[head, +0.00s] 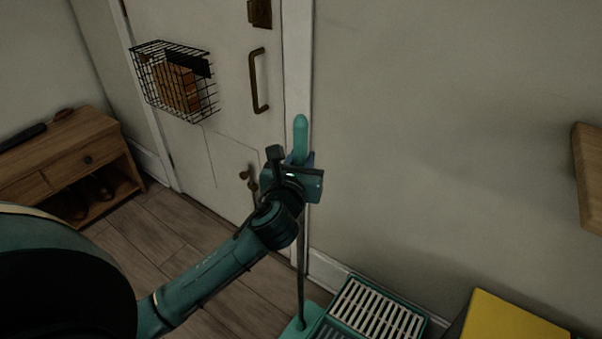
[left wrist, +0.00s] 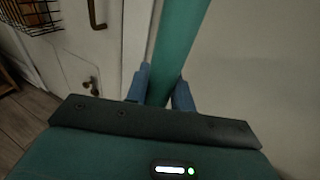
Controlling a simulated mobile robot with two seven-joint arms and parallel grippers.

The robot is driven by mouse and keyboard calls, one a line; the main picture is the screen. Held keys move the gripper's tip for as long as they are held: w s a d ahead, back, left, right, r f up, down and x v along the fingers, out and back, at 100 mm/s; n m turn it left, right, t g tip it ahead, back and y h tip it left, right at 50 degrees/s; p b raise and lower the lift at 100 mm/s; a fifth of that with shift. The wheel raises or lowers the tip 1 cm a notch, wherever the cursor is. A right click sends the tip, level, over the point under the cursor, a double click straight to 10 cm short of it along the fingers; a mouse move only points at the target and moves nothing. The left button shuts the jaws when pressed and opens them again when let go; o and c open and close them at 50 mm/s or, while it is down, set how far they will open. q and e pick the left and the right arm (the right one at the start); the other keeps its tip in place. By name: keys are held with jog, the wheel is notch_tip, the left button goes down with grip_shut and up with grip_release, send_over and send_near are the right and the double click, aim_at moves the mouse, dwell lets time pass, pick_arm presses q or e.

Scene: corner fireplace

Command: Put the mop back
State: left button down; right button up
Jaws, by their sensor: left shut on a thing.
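The mop (head: 300,262) stands nearly upright in front of the white door frame, with a teal handle grip at its top and a thin dark pole below. Its teal foot (head: 300,328) shows at the bottom edge of the head view, beside a teal slatted tray. My left gripper (head: 301,160) is shut on the mop's handle just below its rounded top. In the left wrist view the teal handle (left wrist: 178,50) runs between the two blue fingers of the gripper (left wrist: 160,88). My right gripper is not in view.
A teal slatted tray (head: 375,312) lies by the wall, with a yellow box (head: 510,318) to its right. A white door (head: 225,90) bears a wire basket (head: 172,80) and a handle. A wooden shoe bench (head: 75,150) stands left. A wooden shelf (head: 588,175) juts from the right.

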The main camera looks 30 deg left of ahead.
pick_arm(q)
jog(key=shift+f, duration=0.9)
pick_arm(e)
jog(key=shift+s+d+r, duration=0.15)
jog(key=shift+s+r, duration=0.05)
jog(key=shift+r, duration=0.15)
pick_arm(q)
jog(key=c, duration=1.6)
grip_release()
jog(key=shift+f, duration=0.2)
jog(key=shift+c, duration=0.2)
jog(key=o, duration=0.4)
jog(key=shift+o, duration=0.3)
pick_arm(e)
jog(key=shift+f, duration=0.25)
pick_arm(q)
jog(key=shift+r, duration=0.1)
